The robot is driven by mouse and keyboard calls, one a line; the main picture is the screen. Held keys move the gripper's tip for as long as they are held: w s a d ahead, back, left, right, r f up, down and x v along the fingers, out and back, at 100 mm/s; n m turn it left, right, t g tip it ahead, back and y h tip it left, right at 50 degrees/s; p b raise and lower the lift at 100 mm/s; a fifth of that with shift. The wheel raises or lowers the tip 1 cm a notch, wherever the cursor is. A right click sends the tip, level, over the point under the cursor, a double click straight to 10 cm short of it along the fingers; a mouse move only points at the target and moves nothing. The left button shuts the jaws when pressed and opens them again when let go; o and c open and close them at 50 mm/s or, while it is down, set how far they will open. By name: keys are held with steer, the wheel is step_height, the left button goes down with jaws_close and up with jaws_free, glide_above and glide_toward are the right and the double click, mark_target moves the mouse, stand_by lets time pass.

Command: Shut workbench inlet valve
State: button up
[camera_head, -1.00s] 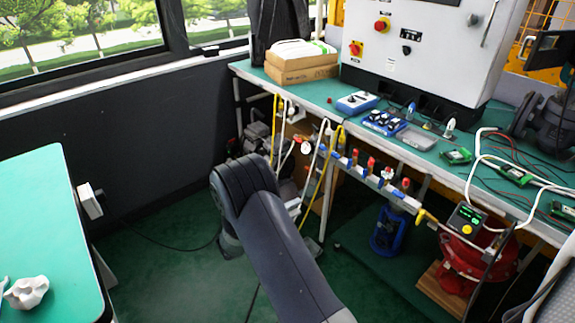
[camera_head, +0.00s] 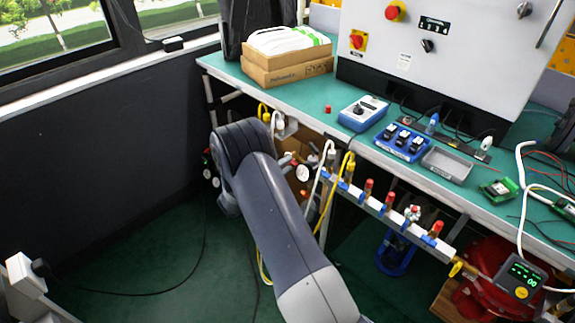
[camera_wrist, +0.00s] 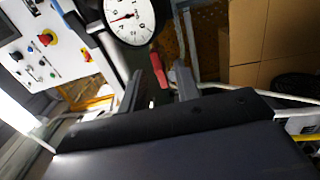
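A red valve handle (camera_wrist: 158,68), beside a white round gauge (camera_wrist: 128,18), shows in the wrist view. My gripper (camera_wrist: 160,84) is open, with one finger on each side of the handle in the picture and gaps between. I cannot tell how deep the handle lies between the fingers. A small round gauge (camera_head: 303,172) shows below the bench edge, right of my arm. Whether the handle is the inlet valve's is not marked.
The green workbench (camera_head: 315,118) carries boxes (camera_head: 287,72), a control cabinet (camera_head: 445,62) and blue instruments (camera_head: 362,112). A manifold (camera_head: 400,220) with several red-handled valves runs along its front, with yellow and white hoses. Green floor (camera_head: 150,260) lies open at left.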

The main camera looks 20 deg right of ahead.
steer(key=shift+w+d, duration=0.25)
steer(key=shift+d, duration=0.4)
steer(key=shift+c, duration=0.5)
jaws_close()
